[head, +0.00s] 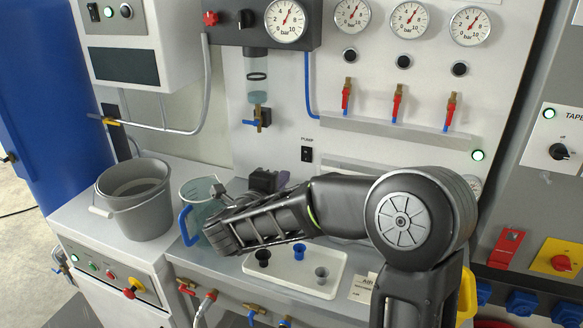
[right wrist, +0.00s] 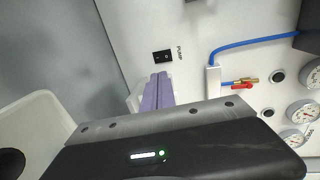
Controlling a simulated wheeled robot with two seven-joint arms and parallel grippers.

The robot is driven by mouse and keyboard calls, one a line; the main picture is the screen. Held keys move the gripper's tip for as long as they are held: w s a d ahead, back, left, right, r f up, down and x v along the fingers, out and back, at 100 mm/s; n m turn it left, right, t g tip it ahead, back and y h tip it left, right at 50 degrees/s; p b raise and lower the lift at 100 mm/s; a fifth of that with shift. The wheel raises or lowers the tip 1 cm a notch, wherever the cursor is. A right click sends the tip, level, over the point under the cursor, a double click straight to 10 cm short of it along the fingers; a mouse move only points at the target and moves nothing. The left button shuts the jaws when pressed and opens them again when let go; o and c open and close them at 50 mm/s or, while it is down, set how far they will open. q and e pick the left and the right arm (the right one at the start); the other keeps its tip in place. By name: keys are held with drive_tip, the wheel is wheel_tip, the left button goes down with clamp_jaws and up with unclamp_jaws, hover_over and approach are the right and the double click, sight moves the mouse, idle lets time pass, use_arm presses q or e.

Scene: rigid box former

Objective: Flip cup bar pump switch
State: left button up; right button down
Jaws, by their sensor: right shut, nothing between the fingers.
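The pump switch (head: 307,154) is a small black rocker on the white panel, under the label PUMP. It also shows in the right wrist view (right wrist: 162,57), just beyond the fingertips. Which way the rocker is tipped is too small to tell. My right gripper (head: 264,178) is below and left of the switch in the head view, partly hidden behind my own forearm. In the right wrist view its purple-grey fingers (right wrist: 159,84) are together and empty, and appear apart from the switch. My left gripper is not in view.
A grey bucket (head: 137,198) and a clear jug with a blue handle (head: 185,226) stand on the worktop at left. A white tray (head: 296,287) with small cups lies below my forearm. Red-handled valves (head: 346,97) and gauges (head: 287,22) line the panel above.

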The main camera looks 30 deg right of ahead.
drive_tip(key=p, duration=0.3)
approach(305, 152)
drive_tip(key=x, duration=0.5)
drive_tip(key=shift+w+d+f, duration=0.1)
drive_tip(key=shift+d+f, duration=0.05)
drive_tip(key=shift+f, duration=0.15)
drive_tip(key=shift+w+d, duration=0.35)
drive_tip(key=shift+d, duration=0.1)
drive_tip(key=shift+w+d+b, duration=0.1)
drive_tip(key=shift+d+b, duration=0.05)
drive_tip(key=shift+b, duration=0.2)
drive_tip(key=shift+d+r, duration=0.1)
drive_tip(key=shift+r, duration=0.05)
